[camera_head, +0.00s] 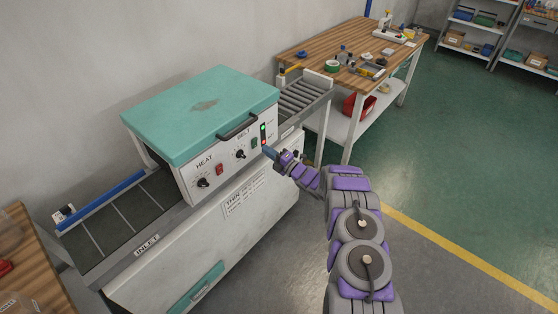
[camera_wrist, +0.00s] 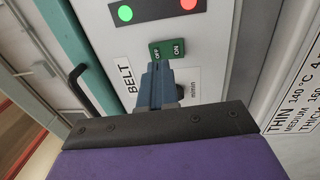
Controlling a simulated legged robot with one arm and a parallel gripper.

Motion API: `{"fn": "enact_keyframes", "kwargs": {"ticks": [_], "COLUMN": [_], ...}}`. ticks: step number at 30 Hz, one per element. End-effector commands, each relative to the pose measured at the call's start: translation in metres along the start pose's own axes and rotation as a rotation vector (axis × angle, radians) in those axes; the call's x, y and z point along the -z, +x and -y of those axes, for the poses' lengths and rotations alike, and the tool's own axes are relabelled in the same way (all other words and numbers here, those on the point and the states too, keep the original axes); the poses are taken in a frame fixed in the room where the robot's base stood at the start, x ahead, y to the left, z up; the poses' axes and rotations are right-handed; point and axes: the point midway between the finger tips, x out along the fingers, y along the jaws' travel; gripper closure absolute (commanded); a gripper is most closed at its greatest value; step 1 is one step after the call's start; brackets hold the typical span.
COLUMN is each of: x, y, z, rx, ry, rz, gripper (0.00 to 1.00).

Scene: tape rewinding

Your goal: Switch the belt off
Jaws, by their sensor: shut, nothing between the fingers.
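The belt switch is a green rocker marked OFF and ON, on the control panel under the BELT label; it shows in the head view (camera_head: 254,143) and the wrist view (camera_wrist: 174,53). In the wrist view its OFF half is on the left and its ON half on the right. My gripper (camera_wrist: 157,68) is shut and empty, its blue-grey fingertips right at the lower edge of the switch, near the OFF half. I cannot tell whether they touch it. In the head view my gripper (camera_head: 268,151) is just right of the panel.
A green lamp (camera_wrist: 125,13) and a red lamp (camera_wrist: 188,4) are lit near the switch. The panel also has a belt knob (camera_head: 239,154), a heat knob (camera_head: 203,183) and a red heat switch (camera_head: 219,169). A black lid handle (camera_head: 237,127) juts out above. A workbench (camera_head: 350,45) stands behind.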

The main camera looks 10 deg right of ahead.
Motion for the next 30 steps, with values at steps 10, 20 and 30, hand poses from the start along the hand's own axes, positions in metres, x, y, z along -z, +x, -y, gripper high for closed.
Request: {"fn": "enact_keyframes", "kwargs": {"ticks": [10,20,30], "x": [-0.002,-0.002,-0.002], "y": [0.037,0.04,0.051], "z": [0.0,-0.001,-0.008], "rx": [-0.001,0.0,0.091], "ry": [-0.002,-0.001,-0.003], "rz": [0.001,0.002,-0.001], "gripper": [1.0,1.0,1.0]}}
